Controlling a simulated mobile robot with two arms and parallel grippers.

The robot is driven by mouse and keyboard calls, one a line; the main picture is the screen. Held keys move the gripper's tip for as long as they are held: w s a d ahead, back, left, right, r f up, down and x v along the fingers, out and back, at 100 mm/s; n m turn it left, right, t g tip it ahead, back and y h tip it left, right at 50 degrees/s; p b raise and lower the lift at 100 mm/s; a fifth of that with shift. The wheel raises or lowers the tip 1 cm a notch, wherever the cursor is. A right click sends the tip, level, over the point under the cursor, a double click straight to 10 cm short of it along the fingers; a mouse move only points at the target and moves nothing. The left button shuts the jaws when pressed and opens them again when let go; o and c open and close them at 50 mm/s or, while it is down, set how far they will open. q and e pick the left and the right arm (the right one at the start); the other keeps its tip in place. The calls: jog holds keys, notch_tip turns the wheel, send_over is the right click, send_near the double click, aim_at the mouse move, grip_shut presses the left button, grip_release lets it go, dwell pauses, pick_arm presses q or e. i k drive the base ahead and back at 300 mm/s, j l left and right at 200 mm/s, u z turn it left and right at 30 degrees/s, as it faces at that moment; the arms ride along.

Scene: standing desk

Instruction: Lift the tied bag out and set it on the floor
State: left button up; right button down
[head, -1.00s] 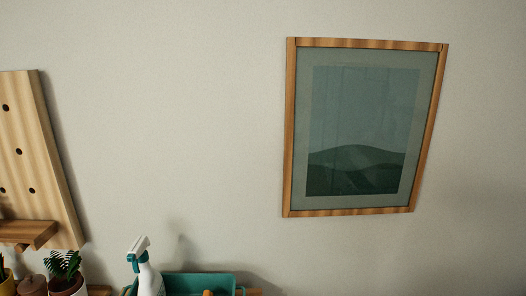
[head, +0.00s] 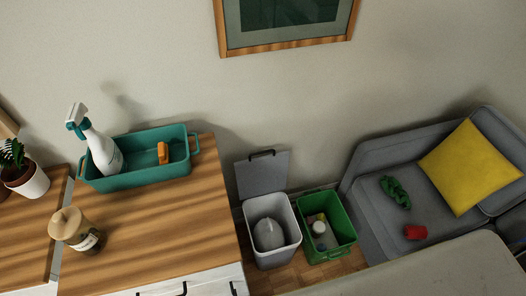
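A grey-white bin (head: 272,256) stands on the floor right of the wooden-topped cabinet, with its lid (head: 263,174) raised against the wall. Inside it is a rounded grey bag (head: 269,234), its top gathered into a point. The bag sits below the bin's rim. A strip of wooden floor (head: 296,275) shows in front of the bins. Neither of my grippers is in the head view.
A green bin (head: 342,250) holding a white-capped item stands close beside the grey-white bin. A grey sofa (head: 367,213) with a yellow cushion (head: 470,167) is at the right. A pale surface (head: 440,270) fills the lower right. A teal caddy (head: 140,181) with a spray bottle (head: 104,152) stands on the cabinet.

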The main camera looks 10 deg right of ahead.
aim_at(267, 235)
jog(key=k+l+z, duration=0.1)
jog(key=k+z, duration=0.35)
jog(key=k, duration=0.2)
jog(key=i+l+z, duration=0.55)
jog(key=i, duration=0.15)
